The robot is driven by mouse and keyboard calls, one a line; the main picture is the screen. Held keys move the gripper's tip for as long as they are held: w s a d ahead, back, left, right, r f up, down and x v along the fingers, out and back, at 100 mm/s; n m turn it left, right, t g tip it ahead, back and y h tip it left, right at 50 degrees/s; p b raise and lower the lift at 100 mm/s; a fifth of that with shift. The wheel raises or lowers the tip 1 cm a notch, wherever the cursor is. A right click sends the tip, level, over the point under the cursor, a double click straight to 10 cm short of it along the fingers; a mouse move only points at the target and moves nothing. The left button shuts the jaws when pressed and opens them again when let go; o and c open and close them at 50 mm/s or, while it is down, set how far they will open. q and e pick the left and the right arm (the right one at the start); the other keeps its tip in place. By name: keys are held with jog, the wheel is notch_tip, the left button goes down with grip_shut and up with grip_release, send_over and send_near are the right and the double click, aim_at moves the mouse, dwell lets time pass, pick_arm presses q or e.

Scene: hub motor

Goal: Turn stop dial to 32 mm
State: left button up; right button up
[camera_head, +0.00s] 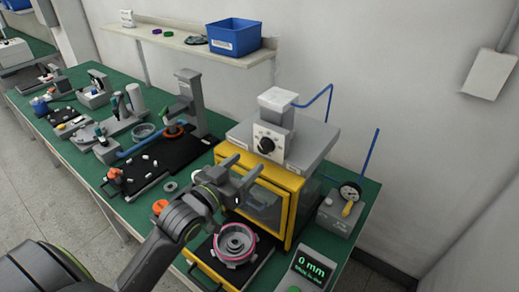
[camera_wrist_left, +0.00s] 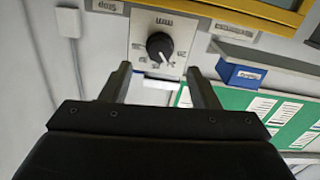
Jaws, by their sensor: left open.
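The stop dial is a black round knob (camera_head: 266,145) on a pale scale plate on top of the yellow-framed press. In the left wrist view the dial (camera_wrist_left: 160,46) shows ahead, between and beyond the fingertips, with its pointer mark visible; the scale figures are too small to read. My left gripper (camera_head: 242,174) is open and empty, in front of the yellow frame and below the dial, apart from it. Its two fingers also show in the left wrist view (camera_wrist_left: 162,88). A small display (camera_head: 311,267) reads 0 mm. My right gripper is not in view.
A pink-rimmed hub part (camera_head: 235,244) sits in front of the press. A blue bin (camera_head: 234,37) is on the shelf. Fixtures and tools crowd the green bench at left.

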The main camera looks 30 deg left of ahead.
aim_at(262, 149)
pick_arm(q)
jog(key=w, duration=0.3)
jog(key=w+d+p, duration=0.1)
jog(key=w, duration=0.1)
jog(key=shift+w, duration=0.75)
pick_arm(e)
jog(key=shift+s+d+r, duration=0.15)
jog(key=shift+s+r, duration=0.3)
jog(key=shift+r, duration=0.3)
pick_arm(q)
jog(key=shift+c, duration=0.4)
jog(key=c, duration=0.9)
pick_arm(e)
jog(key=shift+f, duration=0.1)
